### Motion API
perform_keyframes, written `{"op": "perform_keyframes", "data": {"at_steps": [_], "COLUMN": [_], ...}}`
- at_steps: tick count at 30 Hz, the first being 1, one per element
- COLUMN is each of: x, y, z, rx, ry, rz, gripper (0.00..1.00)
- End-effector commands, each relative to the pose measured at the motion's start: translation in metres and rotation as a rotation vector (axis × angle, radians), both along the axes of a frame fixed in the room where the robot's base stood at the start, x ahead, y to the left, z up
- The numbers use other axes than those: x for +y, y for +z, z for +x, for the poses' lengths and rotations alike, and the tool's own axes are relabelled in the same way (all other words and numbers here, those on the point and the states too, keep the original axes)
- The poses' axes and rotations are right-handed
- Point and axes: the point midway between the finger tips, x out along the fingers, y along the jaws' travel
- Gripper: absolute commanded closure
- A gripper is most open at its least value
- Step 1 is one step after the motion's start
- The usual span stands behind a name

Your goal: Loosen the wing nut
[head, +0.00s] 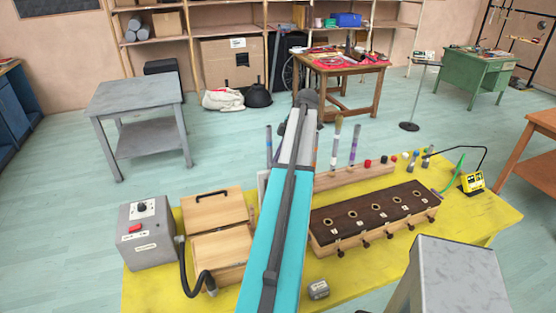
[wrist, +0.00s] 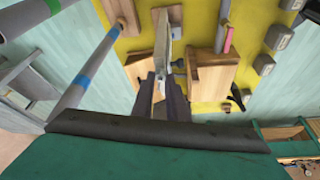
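In the wrist view my gripper (wrist: 160,80) points down over the yellow bench top (wrist: 201,30). Its two dark fingers stand on either side of a thin pale bar or plate (wrist: 163,35); whether they touch it is unclear. A small dark knob-like part (wrist: 179,66) sits just right of the fingers, between that plate and a wooden block (wrist: 212,75). It may be the wing nut, but it is too small to tell. In the head view my blue arm link covers the middle of the bench (head: 480,212), and my gripper is hidden.
A dark-topped wooden box (head: 375,216), a wooden case (head: 218,252) and a grey control box (head: 147,235) stand on the bench. Several small grey blocks (wrist: 263,65) lie to the right.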

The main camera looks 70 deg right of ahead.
Motion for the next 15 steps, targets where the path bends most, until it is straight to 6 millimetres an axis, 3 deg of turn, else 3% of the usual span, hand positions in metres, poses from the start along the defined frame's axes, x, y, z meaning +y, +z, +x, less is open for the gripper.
{"op": "perform_keyframes", "data": {"at_steps": [1,4,15], "x": [-0.0002,0.0000,-0.0003], "y": [0.0003,0.0002,0.0010], "z": [0.0010,0.0007,-0.0003], "rx": [-0.001,-0.001,0.000], "ry": [0.001,0.000,-0.001], "rz": [0.000,0.000,0.000], "gripper": [0.80,0.65,0.65]}}
